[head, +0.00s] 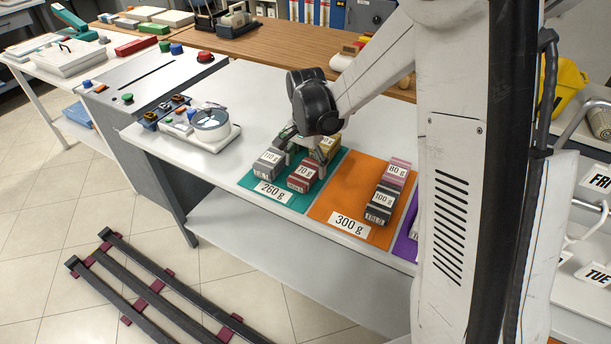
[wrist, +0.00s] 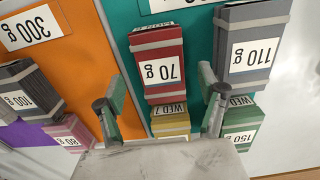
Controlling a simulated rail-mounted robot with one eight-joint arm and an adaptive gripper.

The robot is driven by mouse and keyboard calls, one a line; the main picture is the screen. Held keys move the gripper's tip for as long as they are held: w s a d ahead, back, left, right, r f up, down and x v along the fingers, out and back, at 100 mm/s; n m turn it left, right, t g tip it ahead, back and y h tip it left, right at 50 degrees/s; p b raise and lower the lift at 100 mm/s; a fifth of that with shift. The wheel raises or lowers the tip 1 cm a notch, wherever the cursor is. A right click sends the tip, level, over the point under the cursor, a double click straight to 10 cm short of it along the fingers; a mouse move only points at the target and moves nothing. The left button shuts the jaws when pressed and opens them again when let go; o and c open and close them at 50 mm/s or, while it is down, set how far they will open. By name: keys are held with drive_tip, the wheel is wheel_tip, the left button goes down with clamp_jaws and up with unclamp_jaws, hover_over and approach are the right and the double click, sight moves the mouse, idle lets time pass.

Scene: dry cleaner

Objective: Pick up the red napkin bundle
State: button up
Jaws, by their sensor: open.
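The red bundle (head: 302,176), labelled 70 g, lies on the teal mat (head: 285,198) marked 260 g. In the wrist view the red bundle (wrist: 158,50) stands upper middle, between my two fingers and mostly beyond their tips. My gripper (wrist: 162,98) is open and empty, with the fingers spread wider than the bundle. In the head view my gripper (head: 308,145) is just above and behind the red bundle, partly hidden by my arm. I cannot tell its exact height above the bundles.
A grey 110 g bundle (wrist: 252,50) is close beside the red one. A yellow bundle (wrist: 170,124) and a green bundle (wrist: 240,125) are near my fingers. Dark (head: 382,203) and pink bundles (head: 397,172) lie on the orange mat (head: 340,195). A scale (head: 210,128) stands left.

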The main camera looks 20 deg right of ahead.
wheel_tip(320, 180, down, 3)
drive_tip(key=shift+w+r, duration=0.1)
drive_tip(key=c, duration=1.3)
drive_tip(key=shift+o, duration=0.2)
